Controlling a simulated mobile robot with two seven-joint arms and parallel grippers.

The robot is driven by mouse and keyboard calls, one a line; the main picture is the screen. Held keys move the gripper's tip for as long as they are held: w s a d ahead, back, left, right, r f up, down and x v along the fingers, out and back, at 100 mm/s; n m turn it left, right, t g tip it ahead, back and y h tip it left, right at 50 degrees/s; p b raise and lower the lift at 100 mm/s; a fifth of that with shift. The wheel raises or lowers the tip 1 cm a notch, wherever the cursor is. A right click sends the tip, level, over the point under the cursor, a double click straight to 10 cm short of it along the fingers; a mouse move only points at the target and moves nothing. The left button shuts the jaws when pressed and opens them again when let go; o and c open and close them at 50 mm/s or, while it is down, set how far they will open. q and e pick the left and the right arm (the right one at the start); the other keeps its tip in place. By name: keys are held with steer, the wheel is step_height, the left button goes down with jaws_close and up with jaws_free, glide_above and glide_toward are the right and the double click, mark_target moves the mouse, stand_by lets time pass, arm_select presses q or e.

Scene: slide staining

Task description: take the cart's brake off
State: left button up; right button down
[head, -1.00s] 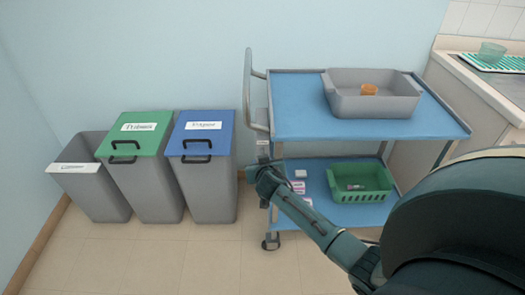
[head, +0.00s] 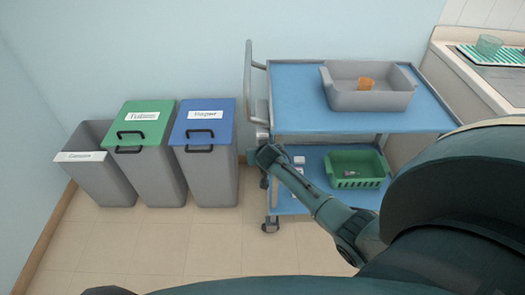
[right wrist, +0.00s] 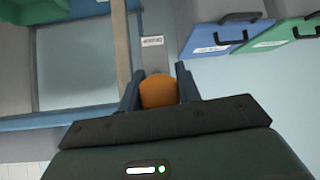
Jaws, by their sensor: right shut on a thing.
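The cart (head: 340,121) is a blue two-shelf trolley with a grey metal frame and a tall handle (head: 249,85) at its left end. My right arm reaches to its left end post, just below a small pale label (head: 262,135). In the right wrist view my right gripper (right wrist: 160,88) is shut on a rounded orange knob (right wrist: 160,92). A grey strip with a white label (right wrist: 152,41) lies beyond the knob. The head view hides the knob behind my arm, and the brake's position cannot be told. My left gripper is not in view.
A grey basin (head: 340,98) with an orange cup (head: 366,83) stands on the top shelf. A green basket (head: 357,182) and small white boxes (head: 298,160) are on the lower shelf. Lidded bins (head: 203,172) stand left of the cart. A counter is at right. Floor in front is clear.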

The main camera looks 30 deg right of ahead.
steer(key=c, duration=1)
jaws_free()
steer(key=shift+r, duration=0.1)
steer(key=p+v, duration=0.2)
steer(key=v, duration=1.1)
steer(key=shift+s, duration=0.1)
steer(key=s+a+f+n+y, duration=0.2)
steer(key=s+a+n+y, duration=0.1)
steer(key=s+a, duration=0.5)
steer(key=s+a+f+n+t+y, duration=0.1)
steer(key=s+a+f+n+y, duration=0.2)
steer(key=s+a, duration=0.5)
steer(key=s+n+y, duration=0.1)
steer(key=s, duration=0.2)
steer(key=shift+s+a+t, duration=0.2)
steer(key=shift+a+t, duration=0.1)
steer(key=shift+a, duration=0.05)
